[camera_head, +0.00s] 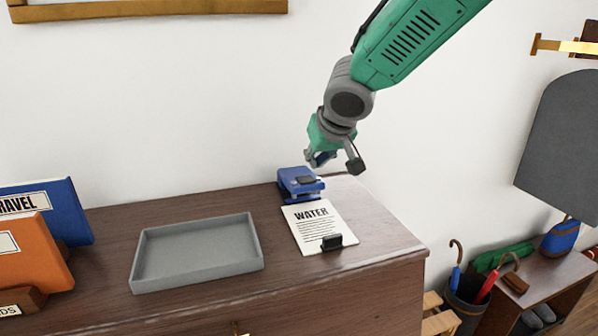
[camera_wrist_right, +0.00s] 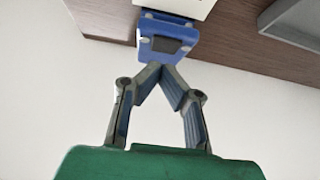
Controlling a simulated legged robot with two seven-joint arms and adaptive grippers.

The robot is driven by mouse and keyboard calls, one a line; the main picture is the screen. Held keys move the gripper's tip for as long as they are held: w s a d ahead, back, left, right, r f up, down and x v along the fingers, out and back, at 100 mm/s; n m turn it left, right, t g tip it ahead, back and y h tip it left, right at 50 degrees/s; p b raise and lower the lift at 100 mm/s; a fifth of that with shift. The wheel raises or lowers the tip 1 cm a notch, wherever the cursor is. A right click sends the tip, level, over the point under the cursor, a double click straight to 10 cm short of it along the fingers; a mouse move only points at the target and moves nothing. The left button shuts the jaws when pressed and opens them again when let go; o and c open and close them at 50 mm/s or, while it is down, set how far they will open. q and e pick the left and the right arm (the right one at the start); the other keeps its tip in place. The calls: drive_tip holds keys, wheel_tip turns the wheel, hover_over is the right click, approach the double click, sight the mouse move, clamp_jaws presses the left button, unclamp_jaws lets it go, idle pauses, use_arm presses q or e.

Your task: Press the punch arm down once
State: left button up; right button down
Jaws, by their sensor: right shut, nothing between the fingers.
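A blue hole punch (camera_head: 299,183) stands on the dark wooden cabinet top near the wall. A dark patch shows on top of its arm. A white sheet headed "WATER" (camera_head: 318,228) lies in front of it, with a small black clip at its near edge. My right gripper (camera_head: 330,163) is above the punch and slightly to its right in the head view. In the right wrist view the punch (camera_wrist_right: 166,38) is beyond the fingertips of my gripper (camera_wrist_right: 160,68), which are together with nothing between them. I cannot tell the exact gap to the punch. My left gripper is out of view.
A grey tray (camera_head: 197,276) sits on the cabinet top (camera_head: 110,262), left of the sheet. The wall is close behind the punch.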

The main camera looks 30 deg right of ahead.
sight(304, 179)
drive_tip(key=b+x, duration=0.2)
drive_tip(key=x, duration=0.3)
drive_tip(key=shift+w+d+f+b, duration=0.1)
drive_tip(key=shift+f+b, duration=0.2)
drive_tip(key=shift+w+f, duration=0.15)
drive_tip(key=shift+w, duration=0.05)
drive_tip(key=shift+w+a, duration=0.1)
drive_tip(key=shift+a, duration=0.15)
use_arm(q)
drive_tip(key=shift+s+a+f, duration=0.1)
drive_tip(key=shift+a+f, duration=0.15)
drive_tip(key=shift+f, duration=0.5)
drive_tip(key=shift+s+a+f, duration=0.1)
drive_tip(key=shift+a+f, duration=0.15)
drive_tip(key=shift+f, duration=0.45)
use_arm(e)
drive_tip(key=shift+a, duration=0.45)
drive_tip(key=shift+d, duration=0.1)
